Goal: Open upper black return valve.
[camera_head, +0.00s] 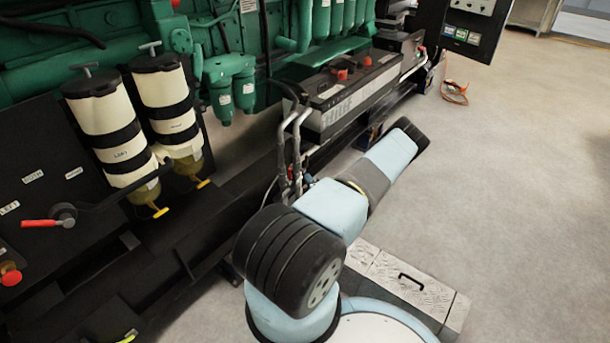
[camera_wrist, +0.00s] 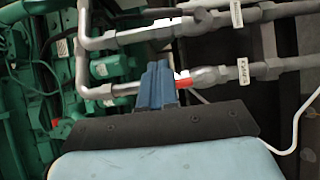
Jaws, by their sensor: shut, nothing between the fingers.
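In the wrist view, two grey pipes run across the picture, one above the other. The upper pipe (camera_wrist: 140,34) carries a grey fitting (camera_wrist: 198,22), perhaps a valve body, and a white tag (camera_wrist: 236,14). The lower pipe (camera_wrist: 285,66) carries another fitting and a white tag (camera_wrist: 243,71). The tags' text is not readable. A red handle (camera_wrist: 183,79) shows just right of my gripper (camera_wrist: 158,67), partly hidden behind it. My gripper's blue fingers are together and empty, in front of the lower pipe. I cannot tell whether they touch it. No black valve handle stands out.
Green engine parts (camera_wrist: 100,70) fill the wrist view's left, and a white cable (camera_wrist: 298,125) hangs at right. In the head view, a black battery box (camera_head: 350,95) stands beyond my arm, and filter canisters (camera_head: 105,125) stand left. The floor (camera_head: 530,160) at right is clear.

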